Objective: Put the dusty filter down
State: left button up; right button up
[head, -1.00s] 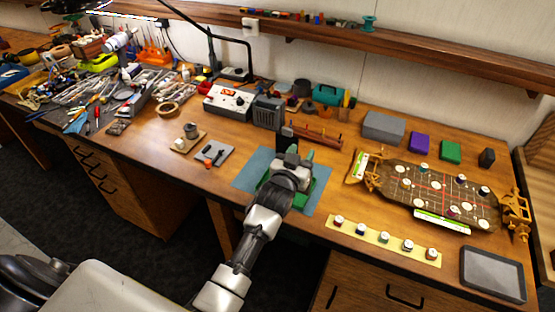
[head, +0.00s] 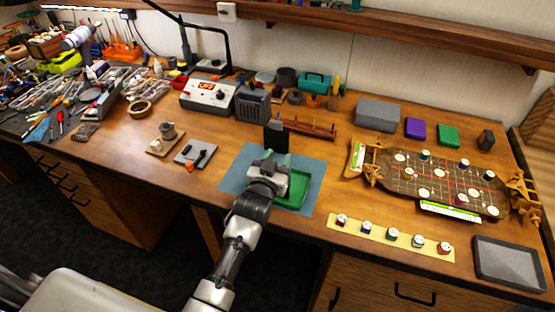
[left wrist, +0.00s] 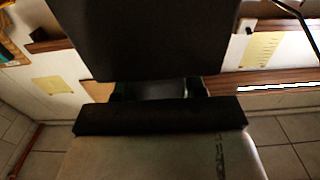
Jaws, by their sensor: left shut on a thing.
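My left gripper (head: 270,170) is over the blue mat (head: 232,178), above or beside the left part of a green tray (head: 297,192). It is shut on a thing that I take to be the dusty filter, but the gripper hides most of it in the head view. In the left wrist view dark, blocky shapes fill the middle, and I cannot tell which is the filter. Whether the held thing touches the tray cannot be told. My right gripper is not in view.
A black upright block (head: 276,137) and a wooden tool rack (head: 310,128) stand behind the mat. A yellow strip with several small jars (head: 378,234) lies at right front. The racetrack board (head: 440,185) and an empty grey tray (head: 510,262) are farther right.

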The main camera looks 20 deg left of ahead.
pick_arm(q)
jog(key=o, duration=0.5)
jog(key=shift+s+d, duration=0.1)
jog(key=o, duration=0.4)
jog(key=shift+f, duration=0.1)
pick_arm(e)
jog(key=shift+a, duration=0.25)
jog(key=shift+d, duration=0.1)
pick_arm(q)
jog(key=s+b, duration=0.2)
jog(key=s, duration=1)
jog(key=shift+a+r, duration=0.2)
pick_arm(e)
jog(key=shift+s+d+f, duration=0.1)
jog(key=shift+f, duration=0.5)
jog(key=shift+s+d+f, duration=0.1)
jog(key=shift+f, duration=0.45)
pick_arm(q)
jog(key=shift+f, duration=0.1)
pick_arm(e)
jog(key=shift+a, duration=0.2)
